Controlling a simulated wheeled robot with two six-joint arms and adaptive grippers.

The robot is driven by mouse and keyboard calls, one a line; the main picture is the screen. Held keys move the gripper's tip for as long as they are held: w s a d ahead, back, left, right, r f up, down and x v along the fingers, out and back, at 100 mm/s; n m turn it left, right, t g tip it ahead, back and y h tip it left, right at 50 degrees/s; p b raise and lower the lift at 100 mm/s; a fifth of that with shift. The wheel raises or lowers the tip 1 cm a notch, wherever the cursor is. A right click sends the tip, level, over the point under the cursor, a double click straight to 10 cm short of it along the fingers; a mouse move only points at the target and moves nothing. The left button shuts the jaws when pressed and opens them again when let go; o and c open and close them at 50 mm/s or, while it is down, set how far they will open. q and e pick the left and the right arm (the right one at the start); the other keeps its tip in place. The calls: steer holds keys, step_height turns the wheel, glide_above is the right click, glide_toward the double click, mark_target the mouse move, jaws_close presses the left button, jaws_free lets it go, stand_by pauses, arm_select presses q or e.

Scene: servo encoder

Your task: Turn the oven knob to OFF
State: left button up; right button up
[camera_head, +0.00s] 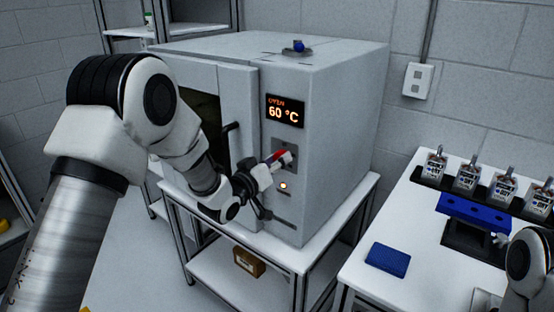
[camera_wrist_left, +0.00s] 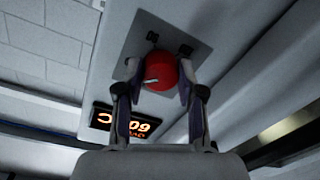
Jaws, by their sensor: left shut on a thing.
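The red oven knob (camera_wrist_left: 160,72) sits on a grey plate (camera_wrist_left: 165,35) on the front of the white oven (camera_head: 335,90). My left gripper (camera_wrist_left: 158,84) is shut on the knob, one finger on each side, in the left wrist view. A pale pointer mark shows on the knob's face. In the head view the left gripper (camera_head: 279,162) covers most of the knob, and a bit of red shows. The oven display (camera_head: 285,111) reads 60 °C. My right arm shows at the lower right edge; its gripper cannot be made out clearly.
A small lit button (camera_head: 283,185) is below the knob. The oven door handle (camera_head: 231,135) is to its left. The oven stands on a metal table (camera_head: 352,200). On the right, a white table (camera_head: 375,225) holds a blue pad (camera_head: 388,259) and several small labelled devices.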

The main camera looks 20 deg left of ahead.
arm_select(q)
steer(key=n+p, duration=0.1)
steer(key=n, duration=0.4)
steer(key=n+p, duration=0.2)
steer(key=n, duration=0.3)
steer(key=shift+r+g, duration=0.2)
steer(key=shift+g, duration=0.1)
steer(key=shift+a, duration=0.1)
steer(key=o, duration=1.1)
steer(key=shift+w+f, duration=0.1)
steer(key=shift+o, duration=0.2)
steer(key=v, duration=1.2)
steer(key=shift+a+f, duration=0.1)
steer(key=shift+f, duration=0.05)
